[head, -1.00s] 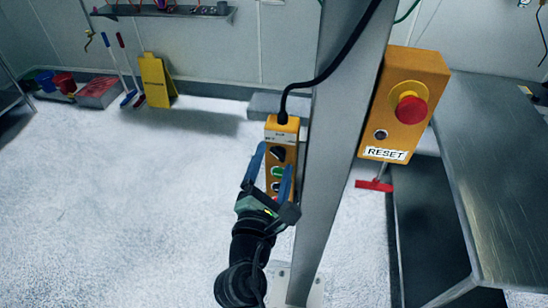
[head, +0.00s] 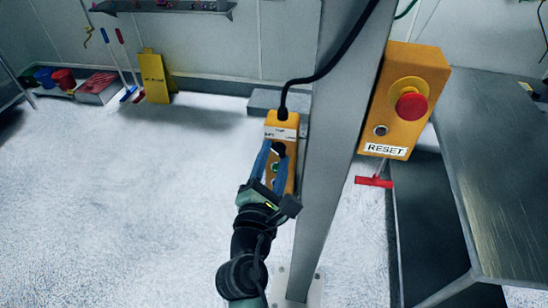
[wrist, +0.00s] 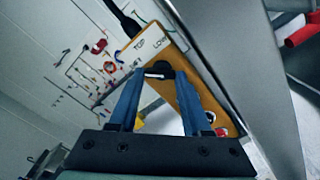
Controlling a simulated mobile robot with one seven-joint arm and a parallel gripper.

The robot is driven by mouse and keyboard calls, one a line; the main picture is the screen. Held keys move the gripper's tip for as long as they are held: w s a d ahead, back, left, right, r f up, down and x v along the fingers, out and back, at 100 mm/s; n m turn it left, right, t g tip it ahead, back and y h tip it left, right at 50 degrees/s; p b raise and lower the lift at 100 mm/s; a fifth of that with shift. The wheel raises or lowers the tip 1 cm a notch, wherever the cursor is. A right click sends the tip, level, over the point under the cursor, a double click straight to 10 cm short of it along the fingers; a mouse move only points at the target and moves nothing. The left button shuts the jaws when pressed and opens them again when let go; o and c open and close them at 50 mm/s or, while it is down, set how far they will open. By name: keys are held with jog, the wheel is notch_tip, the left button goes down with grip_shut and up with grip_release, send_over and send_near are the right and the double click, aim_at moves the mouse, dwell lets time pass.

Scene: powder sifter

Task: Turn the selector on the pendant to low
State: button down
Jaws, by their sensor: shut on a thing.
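The yellow pendant (head: 283,124) hangs on a black cable beside the grey post. Its black selector (head: 279,149) is near the top, below a white label.
The grey post (head: 336,130) stands close to the right of the pendant. A yellow box (head: 404,100) with a red emergency button and a "RESET" label is mounted on the post's right. A steel table (head: 490,150) is further right. The floor on the left is open.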

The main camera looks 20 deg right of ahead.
jog(key=shift+m, duration=0.3)
jog(key=m+b, duration=0.2)
jog(key=m, duration=0.1)
jog(key=shift+f+b, duration=0.1)
jog(key=shift+b, duration=0.2)
jog(key=m+b, duration=0.3)
jog(key=m, duration=0.2)
jog(key=m+b, duration=0.3)
jog(key=m, duration=0.2)
jog(key=shift+b, duration=0.35)
jog(key=shift+s+d+r+m+b, duration=0.15)
jog(key=shift+m+b, duration=0.5)
jog(key=shift+m, duration=0.4)
jog(key=shift+w+r+m+b, duration=0.15)
jog(key=shift+m+b, duration=0.45)
jog(key=shift+m, duration=0.45)
jog(key=shift+s, duration=0.1)
jog(key=shift+c, duration=1.7)
grip_release()
